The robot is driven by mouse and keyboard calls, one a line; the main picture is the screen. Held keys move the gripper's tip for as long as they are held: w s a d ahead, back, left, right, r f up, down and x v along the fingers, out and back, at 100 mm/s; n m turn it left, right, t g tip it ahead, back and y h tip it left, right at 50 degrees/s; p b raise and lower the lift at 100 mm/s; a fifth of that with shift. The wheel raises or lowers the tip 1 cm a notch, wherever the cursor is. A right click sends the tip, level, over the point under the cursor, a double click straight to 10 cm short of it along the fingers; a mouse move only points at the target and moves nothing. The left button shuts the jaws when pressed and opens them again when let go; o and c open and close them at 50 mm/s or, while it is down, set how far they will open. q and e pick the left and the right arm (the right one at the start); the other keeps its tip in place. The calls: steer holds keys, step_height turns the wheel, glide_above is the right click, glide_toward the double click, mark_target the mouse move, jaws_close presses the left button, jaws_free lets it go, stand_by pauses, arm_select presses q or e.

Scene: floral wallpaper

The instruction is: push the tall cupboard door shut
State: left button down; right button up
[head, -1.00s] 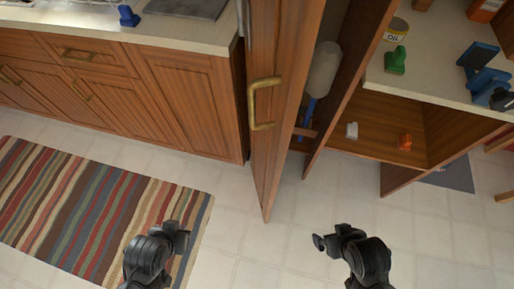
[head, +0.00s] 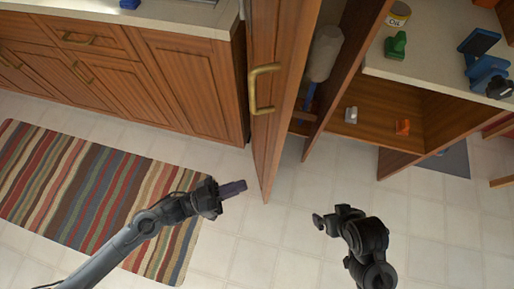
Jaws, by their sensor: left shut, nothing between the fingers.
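The tall cupboard door (head: 283,60) is brown wood with a brass handle (head: 263,89). It stands open, swung out toward me, with its lower corner over the tiled floor. The cupboard interior behind it shows a grey-headed, blue-handled tool (head: 325,55). My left gripper (head: 240,187) is shut and empty, left of the door's lower corner and apart from it in the picture. My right gripper (head: 320,222) is at the lower right of the door, over the floor, touching nothing; its fingers are too small and turned to tell whether they are open.
A counter with drawers (head: 95,37) stands left of the door. At the right, a workbench (head: 440,80) holds an oil can (head: 397,14), a green object (head: 396,43) and a blue vise (head: 482,65). A striped rug (head: 85,190) covers the left floor. Tiles between are clear.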

arm_select(q)
steer(key=w+a+f+m+g+y, duration=0.1)
steer(key=w+a+m+g, duration=0.15)
steer(key=a, duration=0.35)
steer(key=m+b, duration=0.1)
steer(key=b, duration=0.3)
glide_toward(268, 150)
steer(key=shift+y, duration=0.4)
steer(key=x, duration=0.5)
steer(key=shift+w+f, duration=0.15)
steer(key=shift+x, duration=0.8)
